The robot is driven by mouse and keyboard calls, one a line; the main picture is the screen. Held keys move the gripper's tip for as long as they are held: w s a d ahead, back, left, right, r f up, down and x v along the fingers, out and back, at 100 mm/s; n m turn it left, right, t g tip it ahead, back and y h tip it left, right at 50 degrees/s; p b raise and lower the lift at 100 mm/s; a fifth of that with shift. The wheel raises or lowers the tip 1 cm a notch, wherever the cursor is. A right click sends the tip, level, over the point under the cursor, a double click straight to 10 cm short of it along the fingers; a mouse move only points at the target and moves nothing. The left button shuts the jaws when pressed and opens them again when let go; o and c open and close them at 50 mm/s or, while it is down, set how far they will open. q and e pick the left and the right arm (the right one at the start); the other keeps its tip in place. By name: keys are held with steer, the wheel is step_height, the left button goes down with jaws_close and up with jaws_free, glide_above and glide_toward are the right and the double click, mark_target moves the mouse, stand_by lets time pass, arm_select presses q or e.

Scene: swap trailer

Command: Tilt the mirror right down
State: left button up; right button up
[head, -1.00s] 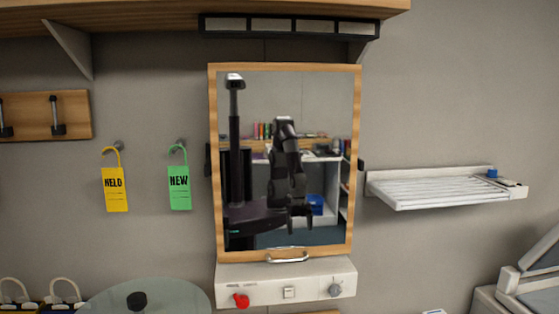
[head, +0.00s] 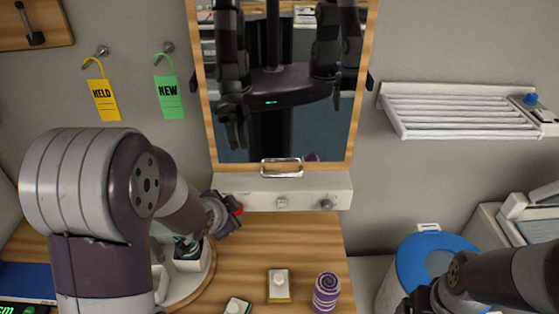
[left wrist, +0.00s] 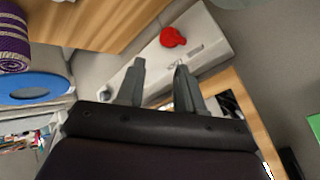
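The wood-framed mirror (head: 203,100) hangs on the wall at the top centre of the head view, its top cut off. A silver handle (head: 282,174) sits at its lower edge. Below it is a white panel (head: 262,187) with a red knob, a switch and a grey dial. My left gripper (head: 236,208) is beside the red knob at the panel's left end, below the mirror. In the left wrist view its fingers (left wrist: 160,68) are apart with nothing between them, and the red knob (left wrist: 172,38) shows beyond. My right gripper (head: 408,304) is partly cut off at the bottom right.
A purple striped roll (head: 326,293) and small boxed items (head: 279,286) lie on the wooden counter (head: 300,245). A bin with a blue lid (head: 430,255) stands right. A white slatted rack (head: 460,110) juts from the wall. Yellow (head: 104,100) and green tags (head: 169,97) hang left.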

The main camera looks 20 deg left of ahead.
mark_target(279, 177)
arm_select(q)
steer(key=w+d+m+t+h+p, duration=0.1)
steer(key=w+d+m+t+h, duration=0.1)
steer(key=w+m+h, duration=0.1)
steer(key=w+d+r+m+t+h+p, duration=0.1)
steer(key=w+d+m+h+p, duration=0.1)
steer(key=w+m, duration=0.3)
steer(key=w+d+m+t+h+p, duration=0.1)
steer(key=w+d+m+t+h, duration=0.1)
steer(key=m, duration=0.4)
steer(key=shift+w+d+r+t+h, duration=0.15)
steer(key=shift+w+d+r+h, duration=0.05)
steer(key=shift+w+d+h, duration=0.25)
steer(key=shift+w+d+r+t+h, duration=0.15)
steer(key=shift+w+d+h, duration=0.2)
steer(key=shift+w, duration=0.2)
steer(key=shift+w+d+f, duration=0.1)
steer(key=shift+w, duration=0.25)
jaws_close()
arm_select(e)
step_height(279, 177, up, 4)
steer(key=shift+w+r, duration=0.1)
steer(key=shift+r, duration=0.15)
